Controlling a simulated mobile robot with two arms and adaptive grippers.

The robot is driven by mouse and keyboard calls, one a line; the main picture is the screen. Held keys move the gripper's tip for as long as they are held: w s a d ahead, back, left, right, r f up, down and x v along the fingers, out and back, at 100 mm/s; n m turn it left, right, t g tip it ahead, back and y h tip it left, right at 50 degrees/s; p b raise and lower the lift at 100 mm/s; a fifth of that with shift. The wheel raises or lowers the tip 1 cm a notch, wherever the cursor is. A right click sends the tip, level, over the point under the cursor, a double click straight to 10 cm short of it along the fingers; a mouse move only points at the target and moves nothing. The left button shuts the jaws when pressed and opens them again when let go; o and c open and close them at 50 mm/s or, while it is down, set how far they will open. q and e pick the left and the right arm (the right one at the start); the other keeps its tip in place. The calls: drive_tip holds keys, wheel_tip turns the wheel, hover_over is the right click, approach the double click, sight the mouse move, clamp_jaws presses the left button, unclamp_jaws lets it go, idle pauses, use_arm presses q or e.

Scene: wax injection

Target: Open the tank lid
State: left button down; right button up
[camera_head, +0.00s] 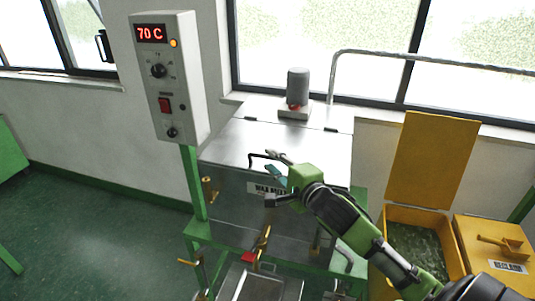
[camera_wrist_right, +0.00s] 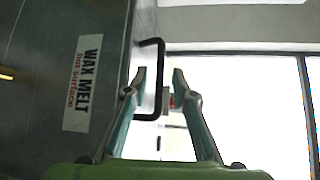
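The steel tank (camera_head: 228,182) stands under the window with its flat metal lid (camera_head: 236,141) down on top. A black bar handle (camera_head: 254,157) sits at the lid's front edge; in the right wrist view the handle (camera_wrist_right: 159,80) shows as a black U-shape. My right gripper (camera_head: 275,162) is at the handle, its arm coming in from the lower right. In the right wrist view its two fingers (camera_wrist_right: 159,77) are apart, with the handle's bar appearing between them and a gap on the right side. My left gripper is not in view.
A control box (camera_head: 168,75) reading 70 C stands on a green post left of the tank. A grey motor (camera_head: 297,88) sits on the tank's top behind the lid. An open yellow bin (camera_head: 432,160) is at the right. A metal tray (camera_head: 262,287) lies below the tank's front.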

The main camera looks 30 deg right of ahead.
sight(269, 158)
drive_tip(key=shift+w+d+f, duration=0.1)
drive_tip(key=shift+w+f, duration=0.05)
drive_tip(key=shift+w, duration=0.7)
drive_tip(key=shift+w+d+f, duration=0.1)
drive_tip(key=shift+w, duration=0.75)
clamp_jaws()
drive_tip(key=shift+r+p, duration=0.1)
drive_tip(key=shift+p, duration=0.2)
